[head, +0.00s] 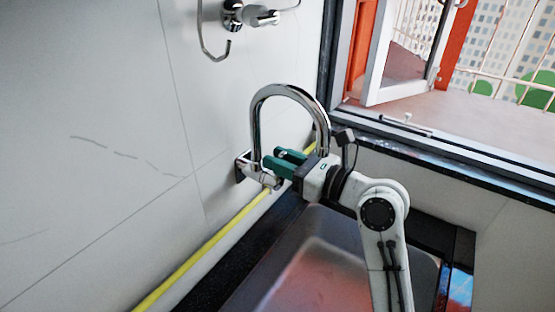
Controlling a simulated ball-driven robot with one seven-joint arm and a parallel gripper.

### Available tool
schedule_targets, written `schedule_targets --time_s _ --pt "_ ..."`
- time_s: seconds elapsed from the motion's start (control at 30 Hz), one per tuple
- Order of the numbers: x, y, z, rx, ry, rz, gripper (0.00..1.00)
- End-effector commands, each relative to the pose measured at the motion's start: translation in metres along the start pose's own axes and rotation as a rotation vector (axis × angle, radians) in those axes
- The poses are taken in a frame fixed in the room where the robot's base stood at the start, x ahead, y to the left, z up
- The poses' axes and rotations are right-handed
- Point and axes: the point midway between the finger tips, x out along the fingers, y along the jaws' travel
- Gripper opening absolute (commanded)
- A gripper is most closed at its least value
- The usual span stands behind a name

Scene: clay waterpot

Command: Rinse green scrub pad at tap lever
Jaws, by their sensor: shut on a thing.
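A chrome tap with a tall curved spout (289,91) is mounted at the wall, above a dark sink (310,265). The tap's short body and lever area (262,177) show low on the wall at the spout's foot. My gripper (276,161) comes in from the right, with two teal-green fingers close to the spout's foot. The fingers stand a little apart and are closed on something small. What lies between them is hidden. I cannot make out the green scrub pad as a thing separate from the green fingers. I cannot tell whether the fingers touch the tap.
A yellow strip (205,248) runs along the foot of the pale wall. A chrome wall fitting with a hook (240,17) hangs above. An open window (400,60) with a dark sill (440,158) is at the upper right. The sink basin below is open.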

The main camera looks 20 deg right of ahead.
Motion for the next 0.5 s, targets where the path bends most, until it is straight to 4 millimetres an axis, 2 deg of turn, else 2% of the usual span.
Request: schedule_targets --time_s 0.17,0.5 --pt "0.000 -0.002 0.006 0.047 0.003 0.002 0.00" --pt "-0.001 -0.010 0.006 0.172 0.002 0.000 0.00"
